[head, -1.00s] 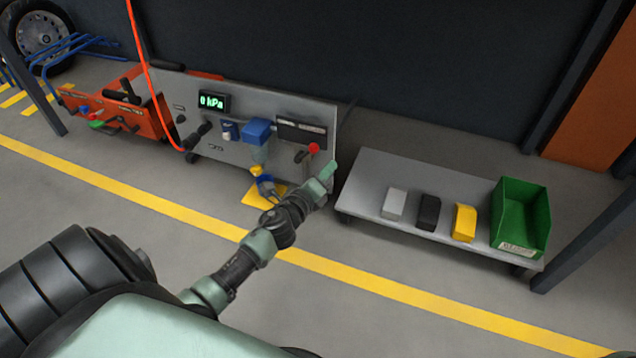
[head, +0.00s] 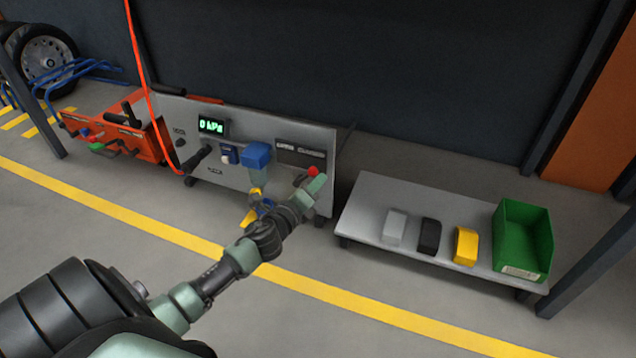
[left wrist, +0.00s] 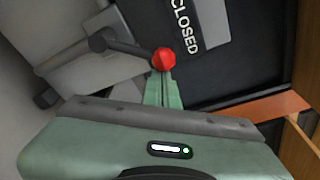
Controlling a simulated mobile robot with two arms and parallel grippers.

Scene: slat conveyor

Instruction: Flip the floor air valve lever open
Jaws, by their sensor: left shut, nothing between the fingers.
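The valve lever has a dark arm (left wrist: 125,47) and a red knob (left wrist: 164,59), seen in the left wrist view. The red knob also shows in the head view (head: 313,171), at the right end of the grey panel (head: 225,178). My left gripper (left wrist: 162,78) is shut and empty. Its fingertips are right at the red knob in the left wrist view; I cannot tell whether they touch it. A dark plate (left wrist: 215,45) with the word CLOSED lies beside the knob. My right gripper is not in view.
The panel carries a gauge reading 0 kPa (head: 212,126) and a blue-topped unit (head: 257,152). A grey low table (head: 370,205) at the right holds three small blocks and a green bin (head: 524,240). An orange hose (head: 143,75) hangs at the left.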

